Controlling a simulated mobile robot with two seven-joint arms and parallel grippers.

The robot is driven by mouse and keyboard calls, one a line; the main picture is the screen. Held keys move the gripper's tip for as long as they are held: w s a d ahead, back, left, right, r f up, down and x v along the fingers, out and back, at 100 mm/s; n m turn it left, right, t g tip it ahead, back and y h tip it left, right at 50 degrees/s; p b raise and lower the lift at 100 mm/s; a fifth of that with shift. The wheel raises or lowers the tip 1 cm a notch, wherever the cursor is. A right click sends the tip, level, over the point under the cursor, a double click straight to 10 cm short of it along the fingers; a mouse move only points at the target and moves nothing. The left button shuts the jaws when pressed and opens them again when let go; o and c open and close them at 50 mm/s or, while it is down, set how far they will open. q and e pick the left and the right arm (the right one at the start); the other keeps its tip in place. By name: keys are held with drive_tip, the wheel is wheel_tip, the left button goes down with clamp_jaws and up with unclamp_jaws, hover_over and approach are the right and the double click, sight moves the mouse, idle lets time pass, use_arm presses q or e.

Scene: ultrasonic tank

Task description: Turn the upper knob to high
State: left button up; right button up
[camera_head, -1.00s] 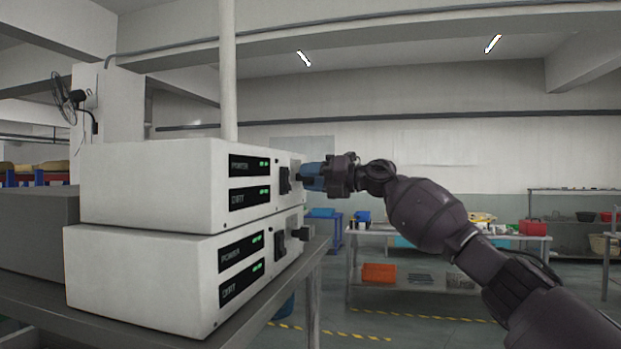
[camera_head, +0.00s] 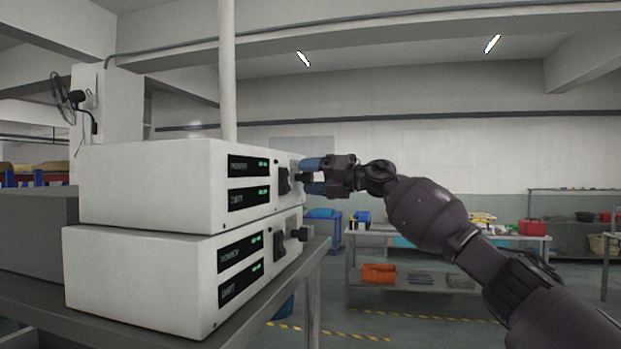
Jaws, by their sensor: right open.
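Two white control boxes are stacked on a metal table at the left. The upper box (camera_head: 150,185) has two dark displays with green digits, a black switch (camera_head: 284,180) and the dark upper knob (camera_head: 302,177) near its right end. The lower box (camera_head: 140,280) has the same layout, with its lower knob (camera_head: 304,233) sticking out. My right gripper (camera_head: 311,176) is open at the upper knob, its blue fingertips apart above and below it. Whether they touch the knob cannot be told. The knob's pointer setting is not readable. My left gripper is not in view.
The metal table (camera_head: 265,318) carries both boxes, with a grey block (camera_head: 35,235) behind them at the left. A workbench (camera_head: 390,231) with an orange bin (camera_head: 379,273) stands in the background. Open floor lies between the tables.

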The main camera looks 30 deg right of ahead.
drive_tip(key=shift+s+d+f, duration=0.1)
drive_tip(key=shift+s+d, duration=0.15)
drive_tip(key=shift+s, duration=0.05)
use_arm(q)
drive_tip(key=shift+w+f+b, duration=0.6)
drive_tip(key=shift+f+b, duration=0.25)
drive_tip(key=shift+b, duration=0.85)
use_arm(e)
drive_tip(key=v, duration=1)
